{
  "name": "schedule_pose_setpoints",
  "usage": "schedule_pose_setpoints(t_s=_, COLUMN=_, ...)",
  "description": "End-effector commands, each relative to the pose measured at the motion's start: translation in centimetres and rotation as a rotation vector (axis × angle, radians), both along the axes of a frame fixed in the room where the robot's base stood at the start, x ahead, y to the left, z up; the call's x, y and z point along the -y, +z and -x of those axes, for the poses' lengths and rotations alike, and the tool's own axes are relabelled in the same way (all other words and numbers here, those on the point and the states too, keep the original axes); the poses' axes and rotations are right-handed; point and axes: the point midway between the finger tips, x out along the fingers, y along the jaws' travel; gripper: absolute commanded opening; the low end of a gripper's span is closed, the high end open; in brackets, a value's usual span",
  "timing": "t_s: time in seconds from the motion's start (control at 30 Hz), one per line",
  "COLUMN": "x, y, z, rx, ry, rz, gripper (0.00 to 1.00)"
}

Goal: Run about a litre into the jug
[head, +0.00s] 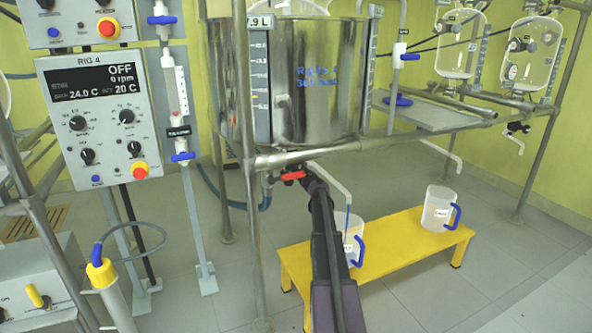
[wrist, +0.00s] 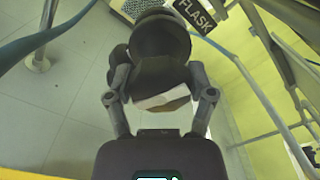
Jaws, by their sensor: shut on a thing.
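The steel vessel (head: 310,85) shows "7.9 L" on its tag. Below it is a drain valve with a red handle (head: 292,176). My gripper (head: 307,182) is shut at the handle's right end; in the wrist view my gripper (wrist: 160,98) closes around the valve area, and the handle itself is hidden. A pale spout (head: 332,180) bends down from the valve. A thin bluish line (head: 347,218) hangs from its tip toward the near jug (head: 352,236). That jug has a blue handle, stands under the spout and is partly hidden by my arm. Its level is not readable.
The jugs stand on a yellow bench (head: 400,247); a second jug (head: 437,208) is at its right end. Frame legs and pipes surround the vessel. A control panel (head: 100,115) reading "RIG 4" and OFF is at left. Floor right of the bench is clear.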

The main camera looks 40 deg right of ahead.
Motion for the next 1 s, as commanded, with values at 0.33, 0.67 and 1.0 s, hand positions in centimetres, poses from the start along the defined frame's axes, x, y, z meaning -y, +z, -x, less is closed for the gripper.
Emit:
schedule_pose_setpoints(t_s=0.33, x=-0.03, y=0.02, z=-0.29, rx=-0.021, ry=0.003, rz=0.089, gripper=0.22)
schedule_pose_setpoints(t_s=0.67, x=-0.01, y=0.02, z=-0.27, rx=-0.022, ry=0.003, rz=0.09, gripper=0.22)
schedule_pose_setpoints(t_s=1.0, x=0.06, y=0.01, z=-0.1, rx=-0.022, ry=0.0, rz=0.09, gripper=1.0)
